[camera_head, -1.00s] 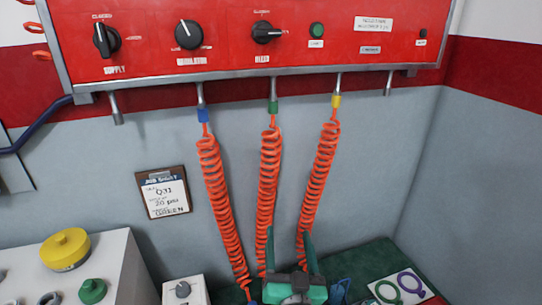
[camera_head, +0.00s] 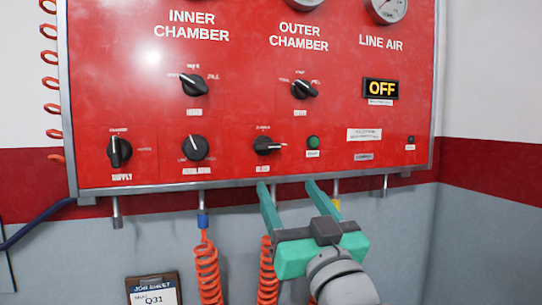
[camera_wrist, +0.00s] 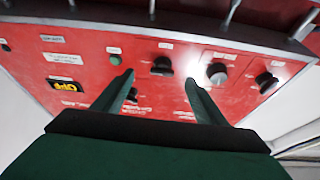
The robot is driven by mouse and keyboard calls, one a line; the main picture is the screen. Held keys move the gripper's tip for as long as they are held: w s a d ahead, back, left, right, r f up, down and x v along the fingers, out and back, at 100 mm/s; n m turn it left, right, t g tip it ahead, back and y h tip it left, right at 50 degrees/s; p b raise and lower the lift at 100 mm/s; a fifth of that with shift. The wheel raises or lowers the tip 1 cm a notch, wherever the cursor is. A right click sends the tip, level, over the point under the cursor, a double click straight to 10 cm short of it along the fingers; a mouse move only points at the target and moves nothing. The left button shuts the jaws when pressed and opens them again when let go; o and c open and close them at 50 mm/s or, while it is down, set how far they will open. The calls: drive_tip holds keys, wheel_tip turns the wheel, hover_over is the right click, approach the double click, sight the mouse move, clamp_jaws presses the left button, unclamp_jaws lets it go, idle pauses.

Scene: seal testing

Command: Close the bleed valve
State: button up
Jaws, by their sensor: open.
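The bleed valve (camera_head: 266,146) is a black knob on the lower part of the red panel, with its white pointer toward the right and a small label above it that looks like "CLOSED". My gripper (camera_head: 288,187) is open and empty, with its green fingers pointing up at the panel's lower edge, below and slightly right of the knob in the picture. In the wrist view the panel looks upside down. The bleed knob (camera_wrist: 162,66) shows between the two fingertips (camera_wrist: 158,82), apart from them.
The supply knob (camera_head: 119,151) and regulator knob (camera_head: 195,148) sit left of the bleed knob. A green button (camera_head: 313,142) is close on its right. Two selector knobs (camera_head: 194,85) (camera_head: 303,90) are above. Orange coiled hoses (camera_head: 207,270) hang below the panel. The display (camera_head: 381,88) reads OFF.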

sight(268, 149)
drive_tip(key=shift+n, duration=0.3)
drive_tip(key=x, duration=0.3)
drive_tip(key=r+x, duration=0.1)
drive_tip(key=x, duration=0.3)
drive_tip(key=s+r+x, duration=0.1)
drive_tip(key=x, duration=0.2)
drive_tip(key=shift+w+a+r, duration=0.3)
drive_tip(key=shift+a, duration=0.05)
drive_tip(key=c, duration=1.1)
drive_tip(key=shift+o, duration=0.2)
